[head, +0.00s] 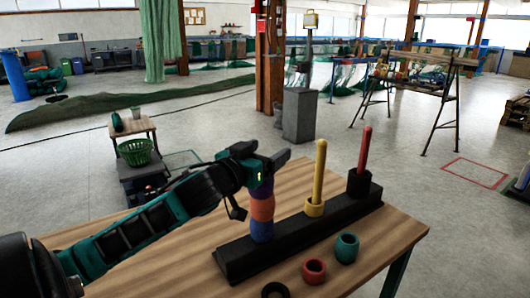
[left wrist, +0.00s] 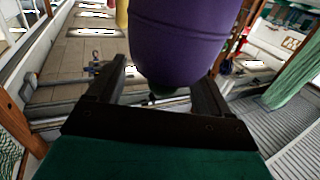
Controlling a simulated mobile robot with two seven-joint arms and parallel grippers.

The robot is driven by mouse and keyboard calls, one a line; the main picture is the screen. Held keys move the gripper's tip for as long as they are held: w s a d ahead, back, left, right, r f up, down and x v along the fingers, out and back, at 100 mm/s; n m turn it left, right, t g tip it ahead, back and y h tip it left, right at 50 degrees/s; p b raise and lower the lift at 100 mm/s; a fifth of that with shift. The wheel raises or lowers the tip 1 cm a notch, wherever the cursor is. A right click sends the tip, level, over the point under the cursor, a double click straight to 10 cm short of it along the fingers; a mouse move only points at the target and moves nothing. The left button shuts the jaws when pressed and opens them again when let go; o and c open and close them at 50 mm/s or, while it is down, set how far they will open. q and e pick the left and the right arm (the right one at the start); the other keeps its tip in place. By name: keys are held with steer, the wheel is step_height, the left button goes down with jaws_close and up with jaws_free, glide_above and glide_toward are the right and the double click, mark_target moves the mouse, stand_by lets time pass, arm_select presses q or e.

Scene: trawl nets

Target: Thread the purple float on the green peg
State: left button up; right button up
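The purple float (head: 262,188) sits on top of an orange float (head: 262,208) and a blue float (head: 262,231), stacked upright at the left end of the black peg bar (head: 285,245). It looms large in the left wrist view (left wrist: 185,40). A small dark green bit (left wrist: 165,97) shows at its end there, perhaps the green peg's tip; the rest of that peg is hidden. My left gripper (head: 274,166) is right at the purple float's top. Its fingers are apart in the left wrist view (left wrist: 160,85), and I see no firm grip. My right gripper is not in view.
Teal (head: 347,248), red (head: 314,271) and black (head: 275,290) rings lie on the wooden table (head: 390,238) in front.

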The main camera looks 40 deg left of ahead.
arm_select(q)
steer(key=shift+o, duration=1.3)
steer(key=s+d+p, duration=0.1)
steer(key=s+p, duration=0.2)
steer(key=s, duration=0.9)
steer(key=shift+s+d, duration=0.3)
steer(key=shift+s, duration=0.1)
